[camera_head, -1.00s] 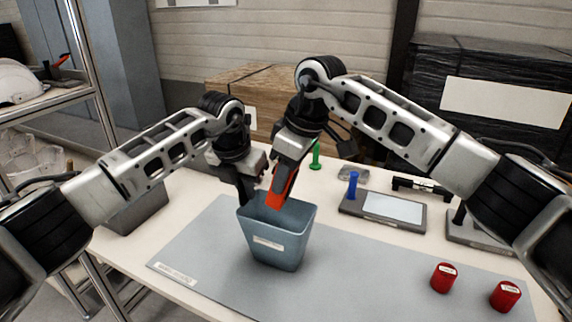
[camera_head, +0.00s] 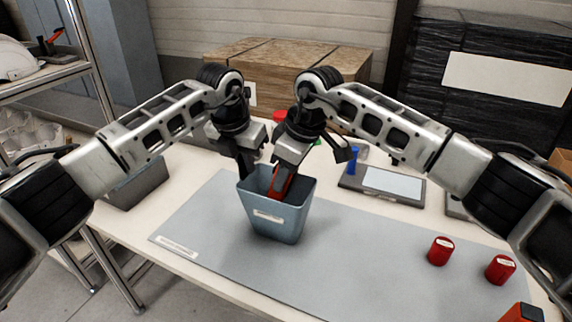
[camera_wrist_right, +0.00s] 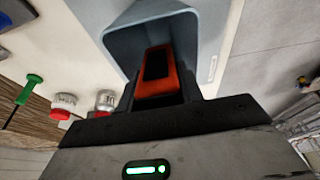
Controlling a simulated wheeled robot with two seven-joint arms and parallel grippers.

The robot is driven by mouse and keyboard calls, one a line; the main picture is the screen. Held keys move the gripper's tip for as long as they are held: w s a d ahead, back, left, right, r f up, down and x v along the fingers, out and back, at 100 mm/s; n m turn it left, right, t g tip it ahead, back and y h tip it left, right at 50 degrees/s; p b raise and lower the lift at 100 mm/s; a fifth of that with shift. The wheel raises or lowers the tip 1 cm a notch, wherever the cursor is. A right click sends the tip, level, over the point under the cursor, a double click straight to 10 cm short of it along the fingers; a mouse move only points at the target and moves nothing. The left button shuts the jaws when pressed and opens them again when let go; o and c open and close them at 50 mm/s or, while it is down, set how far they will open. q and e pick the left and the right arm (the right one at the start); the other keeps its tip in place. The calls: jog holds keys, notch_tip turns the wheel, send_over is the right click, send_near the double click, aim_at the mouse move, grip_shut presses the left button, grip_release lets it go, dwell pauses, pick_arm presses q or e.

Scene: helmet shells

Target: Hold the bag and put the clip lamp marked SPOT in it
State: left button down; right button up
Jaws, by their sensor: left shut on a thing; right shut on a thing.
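The bag (camera_head: 290,222) is a blue-grey, open-topped container with a pale label, upright on the grey mat. My left gripper (camera_head: 247,172) is shut on its left rim. My right gripper (camera_head: 282,176) is shut on an orange-red and black clip lamp (camera_head: 279,187), its fingers down at the bag's mouth. The lamp's lower part is inside the bag, hidden by the front wall. In the right wrist view the lamp (camera_wrist_right: 158,75) points into the bag (camera_wrist_right: 207,28). No SPOT marking is readable.
Two red cylinders (camera_head: 440,251) (camera_head: 500,268) stand on the mat (camera_head: 340,270) at right. A blue peg (camera_head: 353,160) and a tray (camera_head: 393,182) are behind. An orange object (camera_head: 521,313) shows at the bottom right edge. A grey bin (camera_head: 140,190) stands at left.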

jog(key=shift+f, duration=1.15)
jog(key=o, duration=1.1)
jog(key=shift+r, duration=0.1)
jog(key=v, duration=1.1)
jog(key=shift+d+r, duration=0.2)
jog(key=shift+r, duration=0.2)
jog(key=shift+s, duration=0.1)
pick_arm(q)
jog(key=c, duration=1.5)
grip_release()
jog(key=shift+r, duration=0.1)
